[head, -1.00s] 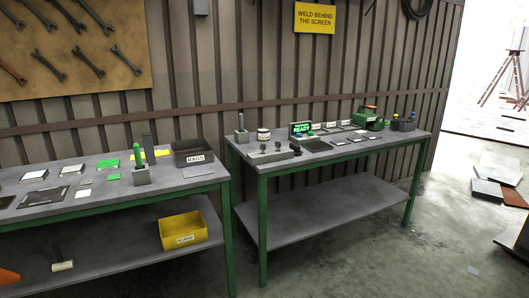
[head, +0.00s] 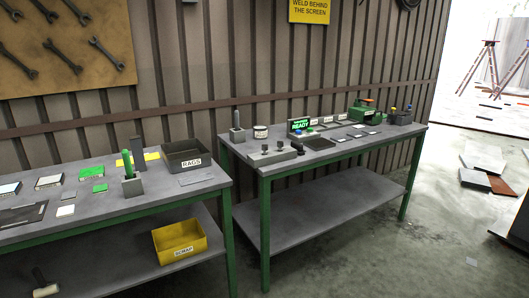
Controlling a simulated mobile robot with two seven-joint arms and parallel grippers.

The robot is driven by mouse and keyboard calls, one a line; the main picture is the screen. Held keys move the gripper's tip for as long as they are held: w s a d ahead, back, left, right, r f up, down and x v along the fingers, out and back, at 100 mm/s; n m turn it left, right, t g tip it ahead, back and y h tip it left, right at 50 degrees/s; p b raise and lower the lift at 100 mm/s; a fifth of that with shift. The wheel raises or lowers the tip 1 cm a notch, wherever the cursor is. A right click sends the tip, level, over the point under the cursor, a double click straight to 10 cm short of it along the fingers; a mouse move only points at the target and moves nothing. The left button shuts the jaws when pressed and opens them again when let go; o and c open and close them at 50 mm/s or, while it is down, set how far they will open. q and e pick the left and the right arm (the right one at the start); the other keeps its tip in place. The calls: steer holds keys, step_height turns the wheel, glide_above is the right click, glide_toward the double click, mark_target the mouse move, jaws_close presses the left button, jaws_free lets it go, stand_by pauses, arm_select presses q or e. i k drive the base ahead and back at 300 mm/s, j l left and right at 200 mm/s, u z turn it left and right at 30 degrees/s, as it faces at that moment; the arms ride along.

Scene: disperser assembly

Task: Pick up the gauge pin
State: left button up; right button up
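Two upright pin-like things are in the head view, and I cannot tell for certain which is the gauge pin. A dark slim pin (head: 237,119) stands upright in a small grey block (head: 237,135) at the back left of the right bench. A thicker green rod (head: 128,163) stands in a grey block (head: 133,186) near the right end of the left bench. A dark upright slab (head: 138,153) stands just behind the green rod. Neither of my grippers is in view.
The left bench (head: 100,220) holds a grey rags bin (head: 186,166) and flat pieces. The right bench (head: 230,156) holds a ready sign (head: 299,125), a knobbed box (head: 272,157), a green case (head: 365,115). A yellow scrap bin (head: 180,250) sits below.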

mark_target(263, 147)
steer(key=i+j+u, duration=0.3)
steer(key=i+j, duration=0.2)
steer(key=i, duration=0.2)
steer(key=i+l+u, duration=0.8)
steer(key=l+u, duration=0.25)
steer(key=l, duration=0.3)
steer(key=i+l+u, duration=0.1)
steer(key=l+u, duration=0.15)
steer(key=l, duration=0.3)
